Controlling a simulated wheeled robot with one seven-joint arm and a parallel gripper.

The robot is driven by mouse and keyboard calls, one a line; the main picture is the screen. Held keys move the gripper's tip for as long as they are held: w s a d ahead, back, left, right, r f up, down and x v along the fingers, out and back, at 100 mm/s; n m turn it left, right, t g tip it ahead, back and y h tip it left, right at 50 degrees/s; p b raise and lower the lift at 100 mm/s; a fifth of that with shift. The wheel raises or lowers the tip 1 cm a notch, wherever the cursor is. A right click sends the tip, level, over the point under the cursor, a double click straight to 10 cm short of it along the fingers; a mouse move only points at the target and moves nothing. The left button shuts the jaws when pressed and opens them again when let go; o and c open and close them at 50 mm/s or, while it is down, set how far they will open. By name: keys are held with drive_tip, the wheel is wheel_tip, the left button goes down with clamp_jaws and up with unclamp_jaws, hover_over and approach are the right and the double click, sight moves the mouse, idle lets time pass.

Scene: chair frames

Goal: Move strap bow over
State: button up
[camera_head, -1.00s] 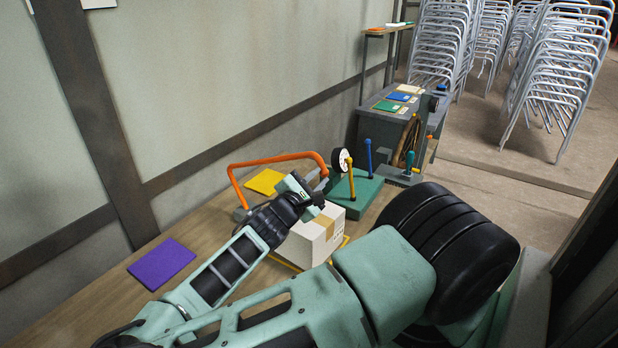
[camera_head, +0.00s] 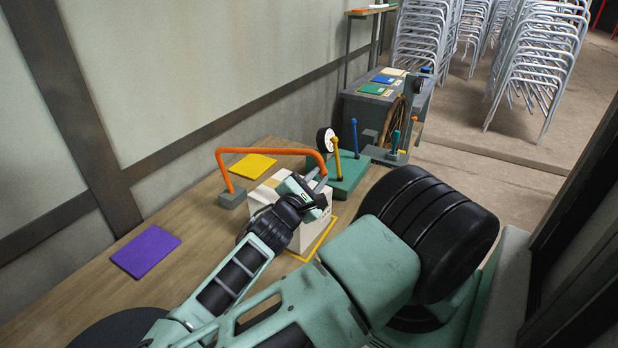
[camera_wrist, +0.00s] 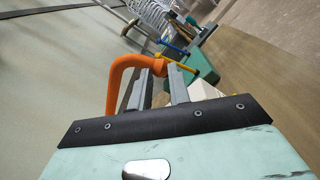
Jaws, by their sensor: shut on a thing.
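The strap bow (camera_head: 262,152) is an orange arch rising from a grey block (camera_head: 232,198) on the bench and reaching right. My gripper (camera_head: 318,184) is shut on its right end, above the white box. In the wrist view, the bow (camera_wrist: 122,75) curves in from the left and its end lies between the fingertips of my gripper (camera_wrist: 162,72). The white box (camera_head: 302,238) stands on the bench, partly hidden by my gripper and wrist. A yellow outline (camera_head: 322,243) shows beside its base.
A yellow pad (camera_head: 252,166) and a purple pad (camera_head: 146,251) lie on the wooden bench (camera_head: 190,212). A green block (camera_head: 348,178) with yellow and blue levers and a round dial (camera_head: 325,140) stands behind the box. The wall bounds the left. Stacked chairs (camera_head: 540,65) stand far right.

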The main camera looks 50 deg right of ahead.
drive_tip(key=shift+s+d+f+b, duration=0.2)
drive_tip(key=shift+s+f, duration=0.15)
drive_tip(key=shift+f, duration=0.25)
drive_tip(key=shift+s+d+f+b, duration=0.2)
drive_tip(key=shift+s+f, duration=0.15)
drive_tip(key=shift+f, duration=0.2)
drive_tip(key=shift+s+d+f+b, duration=0.1)
drive_tip(key=shift+s+f+b, duration=0.4)
drive_tip(key=shift+f+b, duration=0.65)
drive_tip(key=shift+s+d+f+b, duration=0.1)
drive_tip(key=shift+s+f+b, duration=0.5)
drive_tip(key=shift+f, duration=0.95)
drive_tip(key=shift+s+f+b, duration=0.45)
drive_tip(key=shift+f+b, duration=0.5)
drive_tip(key=shift+f, duration=0.4)
drive_tip(key=shift+o, duration=0.5)
drive_tip(key=shift+f, duration=0.1)
drive_tip(key=o, duration=0.9)
drive_tip(key=shift+s, duration=0.1)
drive_tip(key=shift+c, duration=0.2)
drive_tip(key=shift+a, duration=0.15)
